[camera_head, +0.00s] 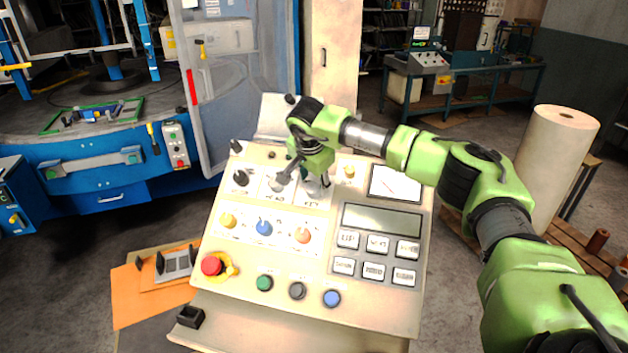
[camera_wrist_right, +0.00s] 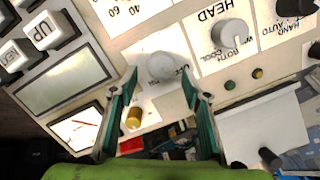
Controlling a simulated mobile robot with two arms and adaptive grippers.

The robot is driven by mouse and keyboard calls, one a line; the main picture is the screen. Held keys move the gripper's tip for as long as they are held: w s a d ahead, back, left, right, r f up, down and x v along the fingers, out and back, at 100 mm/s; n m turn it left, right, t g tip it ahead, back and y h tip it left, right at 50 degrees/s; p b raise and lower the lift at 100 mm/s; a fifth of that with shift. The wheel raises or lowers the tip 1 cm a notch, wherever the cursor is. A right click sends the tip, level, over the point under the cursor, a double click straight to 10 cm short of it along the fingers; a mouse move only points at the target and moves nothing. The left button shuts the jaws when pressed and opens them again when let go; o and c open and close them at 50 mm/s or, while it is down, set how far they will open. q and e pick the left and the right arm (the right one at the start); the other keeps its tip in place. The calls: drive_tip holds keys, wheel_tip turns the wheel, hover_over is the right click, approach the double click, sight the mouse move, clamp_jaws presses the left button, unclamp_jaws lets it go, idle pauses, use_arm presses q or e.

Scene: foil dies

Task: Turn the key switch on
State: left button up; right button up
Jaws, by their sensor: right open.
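The sloping control panel (camera_head: 320,270) fills the middle of the head view. My right gripper (camera_head: 311,178) is over its upper row of switches and partly covers them. In the wrist view the right gripper (camera_wrist_right: 160,78) is open, its green fingers on either side of a pale round knob (camera_wrist_right: 160,66) on a white plate with partly hidden lettering. A brass-coloured cylinder (camera_wrist_right: 133,117) stands beside this knob, near the left finger; it shows yellowish in the head view (camera_head: 349,172). I cannot tell for certain which is the key switch. No key is clearly seen.
A grey knob marked HEAD (camera_wrist_right: 232,35) is beside the gripper. A red emergency button (camera_head: 211,265), coloured knobs and push buttons sit lower on the panel. A small display (camera_head: 382,219) is at right. A blue machine (camera_head: 110,170) stands behind at left.

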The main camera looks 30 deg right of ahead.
sight(314, 186)
drive_tip(key=shift+p+x, duration=0.55)
drive_tip(key=shift+x, duration=1.4)
drive_tip(key=shift+a, duration=0.1)
drive_tip(key=c, duration=1.1)
